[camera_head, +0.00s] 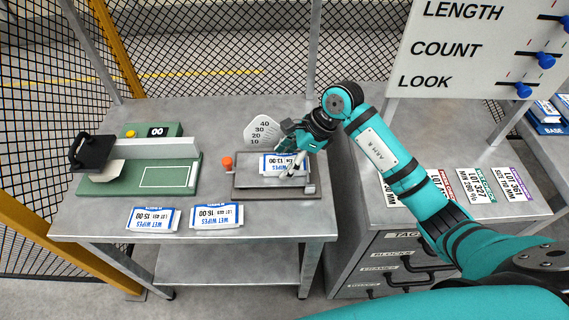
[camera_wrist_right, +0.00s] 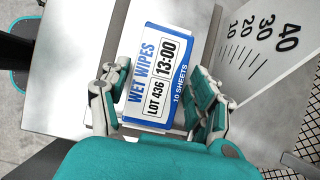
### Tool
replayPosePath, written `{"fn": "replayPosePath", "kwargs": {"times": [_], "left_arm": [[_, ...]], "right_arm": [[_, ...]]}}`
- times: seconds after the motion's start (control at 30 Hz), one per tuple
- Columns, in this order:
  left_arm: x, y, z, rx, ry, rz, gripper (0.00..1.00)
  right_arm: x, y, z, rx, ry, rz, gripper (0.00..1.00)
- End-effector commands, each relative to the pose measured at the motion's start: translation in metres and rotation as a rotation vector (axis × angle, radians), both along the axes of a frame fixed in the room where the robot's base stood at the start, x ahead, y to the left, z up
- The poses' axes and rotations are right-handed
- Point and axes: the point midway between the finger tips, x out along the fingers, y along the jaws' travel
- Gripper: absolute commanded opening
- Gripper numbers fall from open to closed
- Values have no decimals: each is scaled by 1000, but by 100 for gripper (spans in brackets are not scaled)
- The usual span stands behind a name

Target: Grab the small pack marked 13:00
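The small pack marked 13:00 (camera_head: 272,164) is white with blue edges and lies on the grey plate of a gauge with a fan-shaped scale. In the right wrist view the pack (camera_wrist_right: 156,72) shows "WET WIPES", "LOT 436", "13:00" and "10 SHEETS". My right gripper (camera_head: 291,163) is over the pack's right part in the head view. In the right wrist view its fingers (camera_wrist_right: 158,105) are spread, one on each side of the pack. Gaps seem to show beside the pack; whether a finger touches it I cannot tell. My left gripper is not in view.
Packs marked 15:00 (camera_head: 152,219) and 16:00 (camera_head: 216,216) lie at the table's front edge. A green device (camera_head: 182,174) with a black handle stands left. The scale (camera_head: 262,130) rises behind the plate. A drawer cabinet (camera_head: 395,243) with lot cards stands right.

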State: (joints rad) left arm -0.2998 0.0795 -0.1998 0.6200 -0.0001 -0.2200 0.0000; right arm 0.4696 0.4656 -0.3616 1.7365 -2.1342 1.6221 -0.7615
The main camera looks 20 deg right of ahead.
Motion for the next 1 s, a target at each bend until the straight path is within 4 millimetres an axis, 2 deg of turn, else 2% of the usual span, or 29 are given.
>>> {"fn": "replayPosePath", "kwargs": {"times": [0.03, 0.27, 0.7, 0.93, 1.0], "left_arm": [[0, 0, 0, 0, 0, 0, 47], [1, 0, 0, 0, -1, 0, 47], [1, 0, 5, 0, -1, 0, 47], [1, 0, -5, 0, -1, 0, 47], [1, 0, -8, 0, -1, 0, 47]], "right_arm": [[-2, 1, -2, 0, 8, 3, 49], [-3, 1, -4, -1, 12, 4, 20], [-3, 1, 3, -1, 14, 5, 20], [-1, 0, 35, -3, 3, 4, 19], [-14, 1, 35, -3, 8, 5, 19]]}}
